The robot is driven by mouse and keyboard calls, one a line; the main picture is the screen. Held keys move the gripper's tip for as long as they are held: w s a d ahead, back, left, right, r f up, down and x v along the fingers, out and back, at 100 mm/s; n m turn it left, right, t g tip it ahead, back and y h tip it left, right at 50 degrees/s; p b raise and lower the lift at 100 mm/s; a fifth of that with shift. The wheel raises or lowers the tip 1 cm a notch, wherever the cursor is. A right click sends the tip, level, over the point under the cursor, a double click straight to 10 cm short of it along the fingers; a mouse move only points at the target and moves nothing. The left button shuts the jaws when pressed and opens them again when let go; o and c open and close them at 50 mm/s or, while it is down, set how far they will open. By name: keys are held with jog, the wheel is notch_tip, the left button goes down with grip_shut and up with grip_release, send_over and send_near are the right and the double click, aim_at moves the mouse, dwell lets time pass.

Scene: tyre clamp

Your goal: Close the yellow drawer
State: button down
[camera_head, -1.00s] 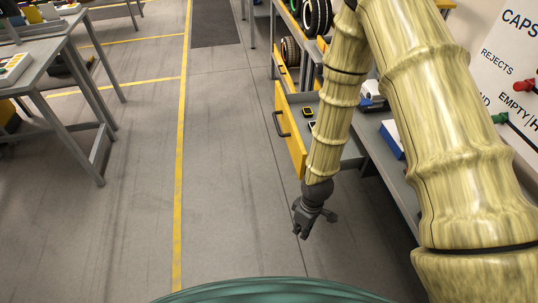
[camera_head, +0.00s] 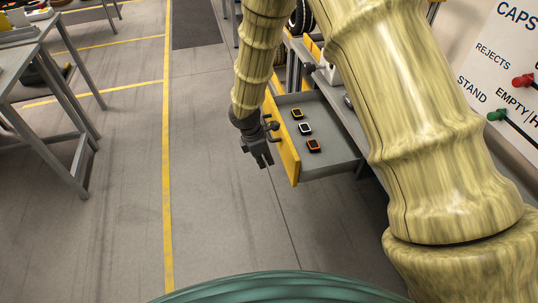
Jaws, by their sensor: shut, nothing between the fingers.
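The yellow drawer (camera_head: 285,148) stands open, pulled out to the left from under the workbench. Its yellow front faces left and its grey tray is in view. Three small watch-like devices lie in it: one with yellow (camera_head: 297,113), one pale (camera_head: 305,128) and one orange (camera_head: 314,146). My gripper (camera_head: 262,160) hangs pointing down just outside the yellow front, at its left side beside the dark handle (camera_head: 272,125). It is shut and empty. Whether it touches the front or handle cannot be told.
The workbench (camera_head: 345,118) runs behind the drawer, partly hidden by my arm. A wall panel (camera_head: 490,70) with red and green knobs is at the right. A grey table (camera_head: 45,100) stands at the far left. The floor between is clear.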

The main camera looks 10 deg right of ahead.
jog(key=d+f+p, duration=0.3)
jog(key=d+f, duration=0.2)
jog(key=f, duration=0.1)
jog(key=shift+d, duration=0.3)
jog(key=shift+w+f, duration=0.1)
